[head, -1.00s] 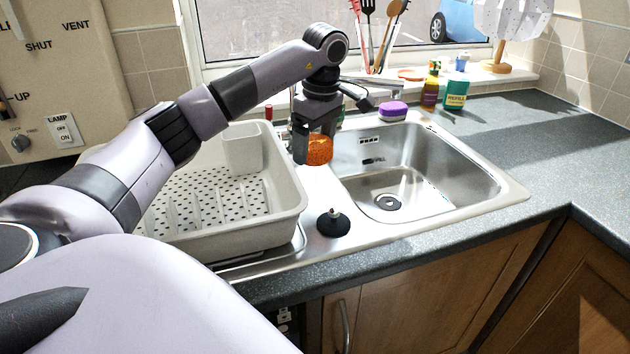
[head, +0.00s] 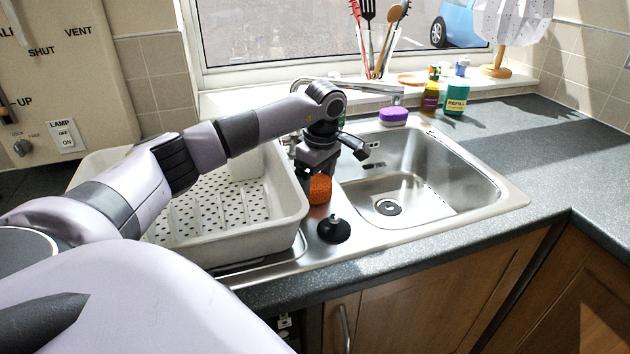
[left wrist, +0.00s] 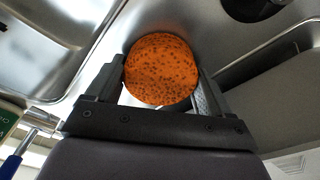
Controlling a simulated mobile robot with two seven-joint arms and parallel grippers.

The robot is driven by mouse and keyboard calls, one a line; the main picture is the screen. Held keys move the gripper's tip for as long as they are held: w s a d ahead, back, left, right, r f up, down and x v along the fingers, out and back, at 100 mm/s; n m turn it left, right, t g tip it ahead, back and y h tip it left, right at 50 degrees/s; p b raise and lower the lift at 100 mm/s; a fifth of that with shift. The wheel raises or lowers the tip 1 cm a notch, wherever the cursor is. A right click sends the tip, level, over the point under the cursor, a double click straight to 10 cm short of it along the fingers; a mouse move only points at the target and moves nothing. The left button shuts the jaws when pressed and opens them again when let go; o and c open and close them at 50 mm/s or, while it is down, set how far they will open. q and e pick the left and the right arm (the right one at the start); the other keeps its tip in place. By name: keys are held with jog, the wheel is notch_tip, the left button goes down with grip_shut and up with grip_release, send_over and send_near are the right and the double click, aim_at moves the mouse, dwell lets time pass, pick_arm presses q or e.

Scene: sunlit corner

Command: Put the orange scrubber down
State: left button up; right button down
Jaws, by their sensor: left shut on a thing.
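The orange scrubber (head: 320,188) is a speckled orange piece with a round face, low over the steel strip between the dish rack and the sink bowl. My left gripper (head: 312,172) points down and is shut on it. In the left wrist view, the round face of the scrubber (left wrist: 161,69) sits between the two fingers of my left gripper (left wrist: 160,85). I cannot tell whether the scrubber touches the steel. My right gripper does not show.
A black sink plug (head: 333,229) lies on the steel in front of the scrubber. The pale dish rack (head: 300,205) stands close on the left. The sink bowl (head: 440,195) is open and empty on the right. A purple sponge (head: 394,115) sits behind the bowl.

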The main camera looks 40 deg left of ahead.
aim_at(320, 184)
pick_arm(q)
jog(key=o, duration=1)
jog(key=shift+o, duration=0.2)
notch_tip(320, 184, up, 12)
jog(key=d, duration=0.1)
jog(key=shift+d, duration=0.2)
